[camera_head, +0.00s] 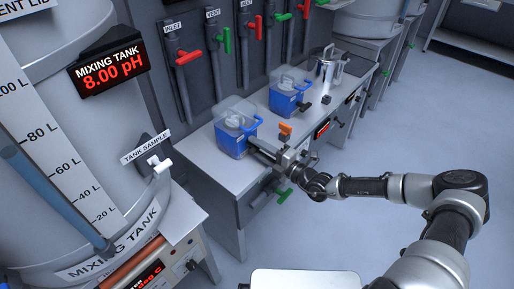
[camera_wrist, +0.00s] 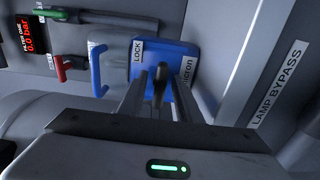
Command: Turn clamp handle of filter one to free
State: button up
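The filter on the left of the bench, apparently filter one, has a blue body (camera_head: 232,143) and a clear cover in the head view. My gripper (camera_head: 255,143) reaches its right side. In the wrist view a blue block (camera_wrist: 178,62) carries a white LOCK label (camera_wrist: 137,51). A dark upright handle (camera_wrist: 160,82), which looks like the clamp handle, stands between the fingers of my gripper (camera_wrist: 158,92). The fingers are apart, with narrow gaps seen on both sides of the handle. The handle's lower end is hidden, and contact is not clear.
The wrist view shows a red handle (camera_wrist: 67,65), a pressure display (camera_wrist: 32,36) and a partly cut-off BYPASS label (camera_wrist: 275,88).

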jog(key=shift+c, duration=0.4)
grip_shut()
jog(key=n+p, duration=0.2)
jog(key=p, duration=0.1)
jog(key=shift+r+n, duration=0.25)
jog(key=shift+n, duration=0.05)
jog(key=n+p, duration=0.2)
jog(key=shift+n, duration=0.4)
jog(key=n+p, duration=0.3)
jog(key=n, duration=0.3)
jog(key=shift+f, duration=0.1)
jog(key=n+p, duration=0.2)
jog(key=n, duration=0.4)
jog(key=shift+f+p, duration=0.1)
jog(key=shift+p, duration=0.2)
